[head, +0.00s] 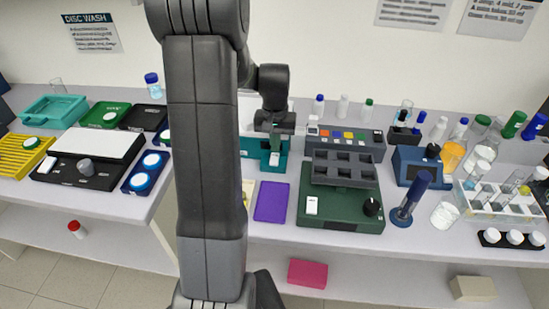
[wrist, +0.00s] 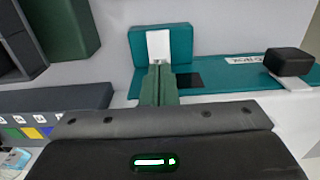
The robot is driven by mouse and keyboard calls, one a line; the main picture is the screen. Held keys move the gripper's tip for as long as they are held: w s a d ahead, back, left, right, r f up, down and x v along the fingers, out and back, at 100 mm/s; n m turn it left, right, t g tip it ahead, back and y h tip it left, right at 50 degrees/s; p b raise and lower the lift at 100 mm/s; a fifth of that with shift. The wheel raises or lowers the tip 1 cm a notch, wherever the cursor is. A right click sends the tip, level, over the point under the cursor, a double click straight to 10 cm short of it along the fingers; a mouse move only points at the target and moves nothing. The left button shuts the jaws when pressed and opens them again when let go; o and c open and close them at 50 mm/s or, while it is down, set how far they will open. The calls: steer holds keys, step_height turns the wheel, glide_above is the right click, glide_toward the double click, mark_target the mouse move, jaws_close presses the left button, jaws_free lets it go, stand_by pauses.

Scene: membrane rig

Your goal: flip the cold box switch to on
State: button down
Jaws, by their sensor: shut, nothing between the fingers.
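The cold box is a teal unit (head: 251,146) on the bench behind my arm. In the wrist view its teal body (wrist: 218,70) carries an upside-down, partly cut-off white label. A white switch (wrist: 158,45) sits on a raised teal block; it also shows in the head view (head: 274,159). My gripper (wrist: 158,68) is shut and empty, its green fingers pointing at the switch. The fingertips overlap the switch's near end in the wrist view; I cannot tell whether they touch it. The switch's position is unclear.
A dark green device (head: 340,214) with a black block rack stands right of the cold box. A grey unit with coloured buttons (head: 345,136) is close beside my gripper. A purple mat (head: 271,202) lies in front. A black knob (wrist: 289,61) stands at the wrist view's right.

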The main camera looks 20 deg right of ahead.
mark_target(275, 155)
steer(key=shift+f+b, duration=0.65)
steer(key=shift+f, duration=0.25)
stand_by(0.5)
steer(key=shift+r+p, duration=2.55)
steer(key=shift+r, duration=0.95)
